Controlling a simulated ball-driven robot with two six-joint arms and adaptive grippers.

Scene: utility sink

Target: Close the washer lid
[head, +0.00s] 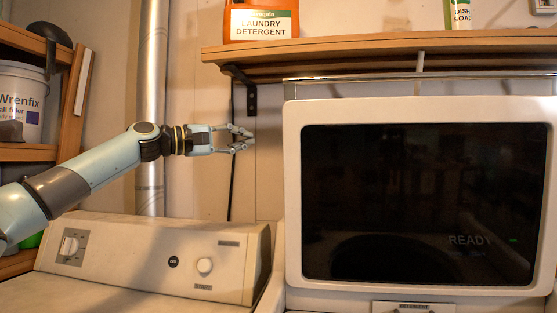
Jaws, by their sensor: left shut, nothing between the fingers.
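The washer lid (293,200) has a white frame around a dark glass panel (420,190). It stands raised, nearly upright, at the right of the head view, with faint "READY" lettering at the lower right of the glass. My left gripper (250,138) is to the left of the lid, level with its upper part. My right gripper is not in view. Most of the washer below the lid is out of the picture.
A wooden shelf (390,46) runs above the lid, with a laundry detergent bottle (260,22) and a dish soap bottle (461,15). A metal bracket (244,85) is just above my gripper. A control panel with knobs (150,250) is at lower left. A vertical pipe (153,70) stands behind my arm.

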